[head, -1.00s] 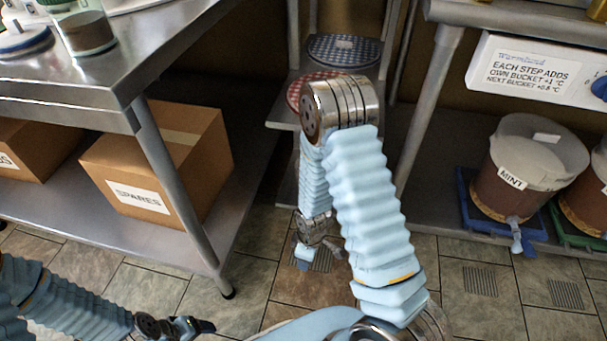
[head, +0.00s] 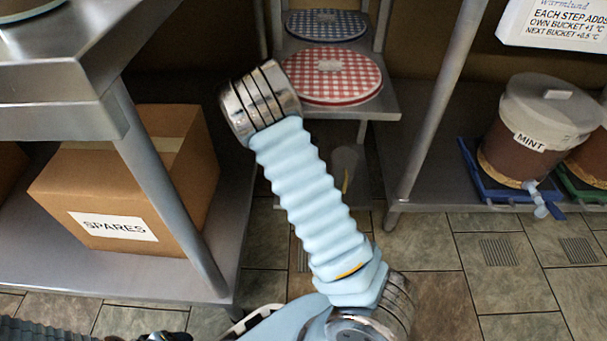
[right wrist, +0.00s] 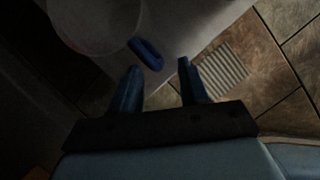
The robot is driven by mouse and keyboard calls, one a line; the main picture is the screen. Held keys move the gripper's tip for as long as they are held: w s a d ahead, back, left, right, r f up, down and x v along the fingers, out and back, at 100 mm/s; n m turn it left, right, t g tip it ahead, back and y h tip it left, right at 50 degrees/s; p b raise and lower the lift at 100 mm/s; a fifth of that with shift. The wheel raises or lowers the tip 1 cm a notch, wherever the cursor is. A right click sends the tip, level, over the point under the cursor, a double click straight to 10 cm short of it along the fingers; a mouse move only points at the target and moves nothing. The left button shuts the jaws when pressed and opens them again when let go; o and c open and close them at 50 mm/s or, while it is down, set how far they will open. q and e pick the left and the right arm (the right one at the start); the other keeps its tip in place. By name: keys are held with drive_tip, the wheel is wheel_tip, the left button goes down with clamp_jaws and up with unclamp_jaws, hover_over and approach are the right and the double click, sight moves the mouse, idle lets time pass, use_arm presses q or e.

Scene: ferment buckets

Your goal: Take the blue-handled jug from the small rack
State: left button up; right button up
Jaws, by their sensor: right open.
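The jug (right wrist: 85,22) is pale and translucent, with a blue handle (right wrist: 147,54), at the upper left of the right wrist view. It stands on a grey shelf surface. My right gripper (right wrist: 158,82) is open and empty, its fingers a short way from the handle and not around it. In the head view the small rack (head: 385,106) stands at the back centre. A faint translucent vessel (head: 344,162) with a yellow strip shows low in it; I cannot tell if it is the same jug. My right gripper is hidden there. A sliver of my left wrist shows at the bottom edge.
Red (head: 333,77) and blue (head: 326,25) checked round lids lie on the rack's upper shelves. A steel table with a SPARES box (head: 112,227) below stands left. Tiled floor is open between.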

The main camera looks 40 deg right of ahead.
drive_tip(key=b+x, duration=0.1)
drive_tip(key=x, duration=0.4)
drive_tip(key=shift+w+a+b, duration=0.1)
drive_tip(key=shift+a+b, duration=0.05)
drive_tip(key=shift+b, duration=0.15)
drive_tip(key=shift+c, duration=0.2)
clamp_jaws()
